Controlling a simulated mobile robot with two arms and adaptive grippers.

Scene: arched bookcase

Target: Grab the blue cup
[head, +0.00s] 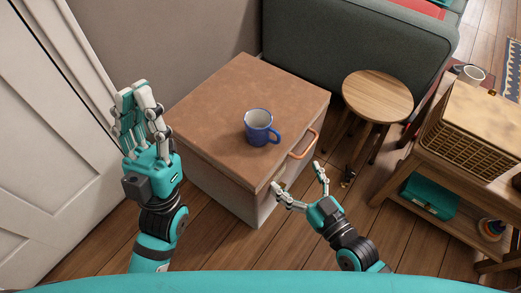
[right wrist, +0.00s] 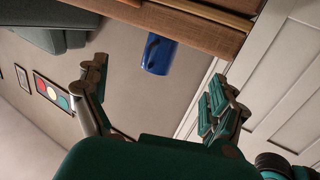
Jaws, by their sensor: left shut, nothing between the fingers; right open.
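The blue cup (head: 259,127) stands upright on the brown top of a box-like cabinet (head: 215,103) in the head view. Its inside is pale and its handle points right, toward the copper cabinet handle. It also shows in the right wrist view as a blue cup (right wrist: 160,55), beyond and between the fingers. My right gripper (head: 298,188) is open and empty, in front of the cabinet's right front side, apart from the cup. My left gripper (head: 139,97) is shut and empty, raised at the left of the cabinet with its fingers pointing up.
A copper handle (head: 303,145) sticks out from the cabinet. A round wooden stool (head: 377,95) stands right of it, before a dark green sofa (head: 350,45). A wooden shelf unit with a wicker box (head: 483,115) is at the right. A white door (head: 50,120) is at the left.

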